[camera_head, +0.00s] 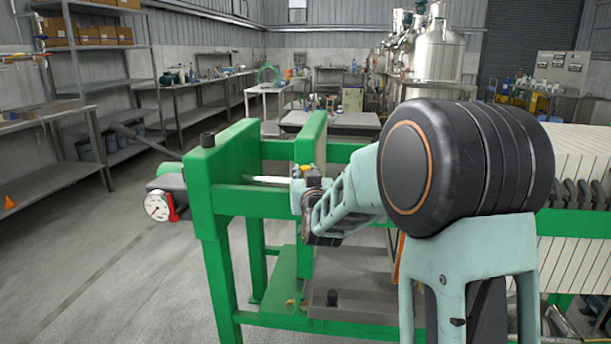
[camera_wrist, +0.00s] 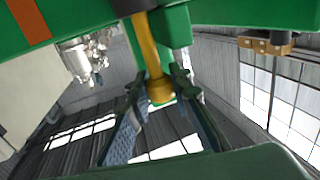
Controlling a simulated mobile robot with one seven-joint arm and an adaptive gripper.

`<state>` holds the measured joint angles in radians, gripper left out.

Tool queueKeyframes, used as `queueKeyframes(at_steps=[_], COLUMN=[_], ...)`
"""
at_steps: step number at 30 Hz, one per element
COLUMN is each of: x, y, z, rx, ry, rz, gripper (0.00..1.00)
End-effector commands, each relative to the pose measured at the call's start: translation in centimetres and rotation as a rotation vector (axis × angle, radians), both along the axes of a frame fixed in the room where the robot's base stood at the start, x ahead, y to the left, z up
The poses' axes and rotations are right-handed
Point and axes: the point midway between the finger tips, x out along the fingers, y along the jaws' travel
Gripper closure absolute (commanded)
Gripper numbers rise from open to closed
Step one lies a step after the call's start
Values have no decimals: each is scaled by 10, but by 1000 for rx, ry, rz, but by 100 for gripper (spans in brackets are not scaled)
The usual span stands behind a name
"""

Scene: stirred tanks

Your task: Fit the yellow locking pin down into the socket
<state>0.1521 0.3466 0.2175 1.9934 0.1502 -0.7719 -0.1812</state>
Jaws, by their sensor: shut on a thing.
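The yellow locking pin (camera_wrist: 152,52) shows in the wrist view as a long shaft with a wider end. My gripper (camera_wrist: 158,88) is shut on the pin near that wider end, with one finger on each side. The shaft's other end meets a black part (camera_wrist: 138,6) at the top edge. I cannot tell whether it enters that part or passes in front of it. In the head view my gripper (camera_head: 305,182) is beside the green upright plate, with a small bit of yellow (camera_head: 307,168) above it. I cannot make out the socket for certain.
The green press frame (camera_head: 228,160) surrounds my gripper, with a horizontal metal rod (camera_head: 268,181) close by on the left. A pressure gauge (camera_head: 158,206) sits at the frame's left. Open floor is left.

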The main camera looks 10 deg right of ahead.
Motion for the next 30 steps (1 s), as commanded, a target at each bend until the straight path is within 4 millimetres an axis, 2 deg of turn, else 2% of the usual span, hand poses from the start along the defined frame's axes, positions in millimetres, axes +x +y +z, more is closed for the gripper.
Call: queueKeyframes(at_steps=[10,30], x=[0,0], y=[0,0], z=[16,16], rx=[0,0], ry=[-3,-3], rz=[0,-1], gripper=[100,100])
